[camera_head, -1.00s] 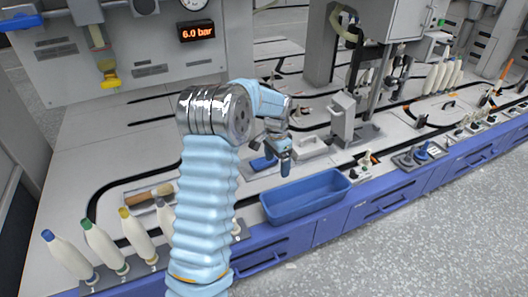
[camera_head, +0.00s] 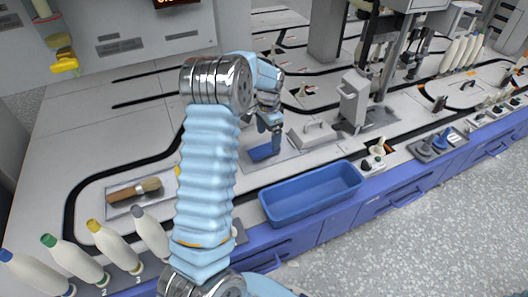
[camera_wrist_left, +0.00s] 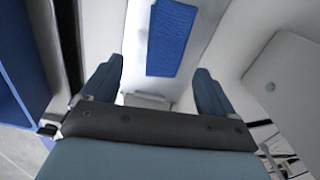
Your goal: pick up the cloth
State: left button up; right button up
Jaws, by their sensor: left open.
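The cloth (camera_head: 261,152) is a small folded blue piece lying on a light grey plate on the bench, behind the blue bin. In the left wrist view the cloth (camera_wrist_left: 172,38) is a textured blue strip beyond the fingertips, near the top of the picture. My left gripper (camera_head: 271,138) is above the cloth's right side in the head view, pointing down. In the left wrist view its two fingers (camera_wrist_left: 157,85) are wide apart with nothing between them. My right gripper is out of view.
A blue bin (camera_head: 312,207) stands at the bench's front edge. A grey block with a handle (camera_head: 312,134) is right of the cloth. A wooden-handled brush (camera_head: 135,192) lies left. Several white bobbins (camera_head: 112,246) stand at front left. A grey upright post (camera_head: 352,100) rises behind.

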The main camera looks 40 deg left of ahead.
aim_at(266, 147)
pick_arm(q)
jog(key=f, duration=0.2)
jog(key=f+b, duration=0.1)
jog(key=f, duration=0.2)
jog(key=shift+a+f, duration=0.3)
jog(key=shift+a, duration=0.1)
jog(key=c, duration=1.1)
